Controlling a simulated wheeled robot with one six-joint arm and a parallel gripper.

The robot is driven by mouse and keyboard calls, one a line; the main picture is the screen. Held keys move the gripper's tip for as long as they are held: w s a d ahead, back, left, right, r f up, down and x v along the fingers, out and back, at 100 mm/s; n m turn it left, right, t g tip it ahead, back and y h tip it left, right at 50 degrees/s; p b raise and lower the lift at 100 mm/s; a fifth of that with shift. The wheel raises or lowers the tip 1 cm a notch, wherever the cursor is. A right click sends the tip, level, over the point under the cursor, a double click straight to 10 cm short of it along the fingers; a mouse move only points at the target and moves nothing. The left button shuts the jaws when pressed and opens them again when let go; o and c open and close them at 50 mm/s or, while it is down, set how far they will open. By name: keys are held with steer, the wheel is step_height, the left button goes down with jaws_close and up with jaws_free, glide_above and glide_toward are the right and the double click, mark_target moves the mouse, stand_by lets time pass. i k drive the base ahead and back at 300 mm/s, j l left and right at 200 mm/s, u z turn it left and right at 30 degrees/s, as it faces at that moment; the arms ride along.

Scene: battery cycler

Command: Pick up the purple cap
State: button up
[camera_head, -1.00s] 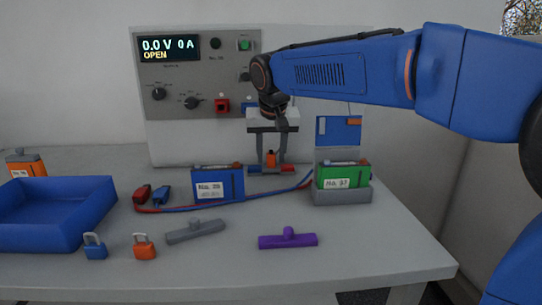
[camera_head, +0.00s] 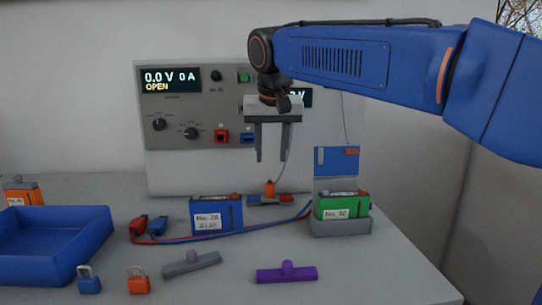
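The purple cap (camera_head: 287,274) lies on the front right part of the table, a bar with a small round knob on top. My gripper (camera_head: 270,158) hangs fingers down above the back of the table, in front of the cycler panel. Its two fingers are apart with nothing between them. The cap is well below and in front of the gripper, and nothing touches it.
A grey cap (camera_head: 191,264) lies left of the purple one. A blue battery (camera_head: 217,216), a green battery (camera_head: 343,206) in a grey holder and a red-blue piece with an orange top (camera_head: 270,198) stand behind. Padlocks (camera_head: 138,281) and a blue tray (camera_head: 50,270) are left.

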mark_target(287, 273)
steer(key=k, duration=1)
